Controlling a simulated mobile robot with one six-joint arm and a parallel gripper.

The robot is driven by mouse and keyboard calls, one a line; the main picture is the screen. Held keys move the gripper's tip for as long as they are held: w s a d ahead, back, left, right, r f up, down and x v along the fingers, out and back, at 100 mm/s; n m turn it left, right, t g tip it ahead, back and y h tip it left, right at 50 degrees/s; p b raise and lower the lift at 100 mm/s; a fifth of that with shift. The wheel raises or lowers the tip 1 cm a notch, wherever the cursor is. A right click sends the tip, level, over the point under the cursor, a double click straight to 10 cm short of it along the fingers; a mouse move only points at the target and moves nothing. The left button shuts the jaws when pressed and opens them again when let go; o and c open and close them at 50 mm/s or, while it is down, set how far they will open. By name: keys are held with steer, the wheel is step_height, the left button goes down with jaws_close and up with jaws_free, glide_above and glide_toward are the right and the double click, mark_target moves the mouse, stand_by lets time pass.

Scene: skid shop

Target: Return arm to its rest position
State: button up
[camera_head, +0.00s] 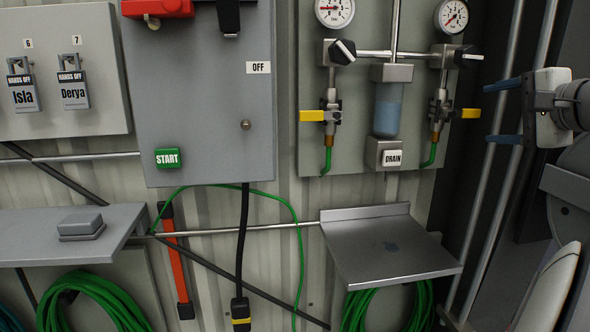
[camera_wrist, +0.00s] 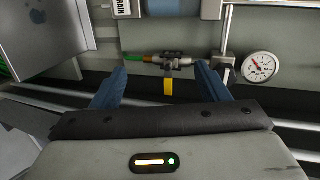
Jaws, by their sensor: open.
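My gripper (camera_head: 503,112) is at the right edge of the head view, its two blue fingers spread apart and pointing left toward the gauge panel. Nothing is between the fingers. In the wrist view my gripper (camera_wrist: 160,82) shows both blue fingers wide apart, with a yellow-handled valve (camera_wrist: 168,86) on the wall seen beyond the gap. The same valve (camera_head: 470,113) shows in the head view just left of my gripper, and the fingers appear apart from it. Part of my arm shows at the right edge.
The gauge panel (camera_head: 350,155) carries gauges, valves and a DRAIN button (camera_head: 392,158). A metal shelf (camera_head: 395,260) juts out below it. A grey cabinet (camera_head: 205,120) with a green START button (camera_head: 168,158) stands left. Padlocks (camera_head: 74,90) hang farther left. Vertical pipes (camera_head: 497,180) run near my gripper.

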steer(key=s+a+f+n+g, duration=0.1)
steer(key=a+f+n+g, duration=0.55)
steer(key=a+f, duration=1.15)
steer(key=s+a+f+n+g+h, duration=0.1)
steer(key=s+a+f+n+g, duration=0.1)
steer(key=s+f, duration=0.4)
steer(key=s+a+f+n+g+h, duration=0.1)
steer(key=s+a+f+n+g, duration=0.2)
steer(key=s+f+n, duration=0.4)
step_height(320, 180, down, 7)
steer(key=shift+s+a+f+g+h, duration=0.2)
steer(key=shift+a+g+h, duration=0.15)
steer(key=shift+a, duration=0.3)
